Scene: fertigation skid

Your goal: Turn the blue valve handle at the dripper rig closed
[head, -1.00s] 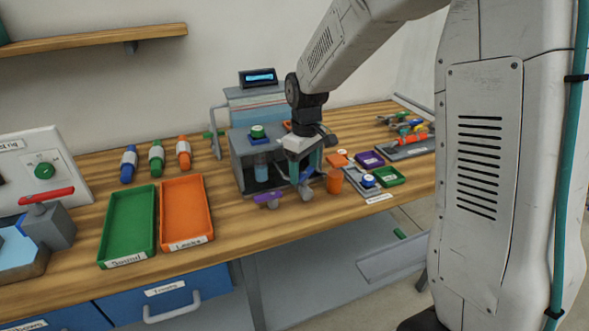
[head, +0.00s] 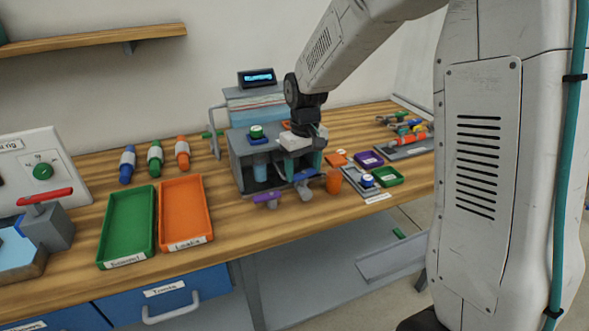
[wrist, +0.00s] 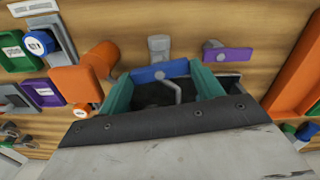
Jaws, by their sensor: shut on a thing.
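The blue valve handle (head: 307,175) is at the front of the grey dripper rig (head: 243,170), on a grey valve body (head: 305,192). In the wrist view the blue handle (wrist: 160,72) lies nearly crosswise, slightly tilted, between the two teal fingers of my gripper (wrist: 162,88). My gripper (head: 303,165) is shut on this handle, pointing down at the rig's front right. A purple valve handle (head: 266,197) sits to its left on a second valve; it also shows in the wrist view (wrist: 228,55), apart from my fingers.
An orange cup (head: 334,181) stands close to the right of the blue handle. Further right are a purple tray (head: 369,159) and a green tray (head: 390,176). Larger green (head: 128,227) and orange (head: 186,212) trays lie to the left, with clear bench between them and the rig.

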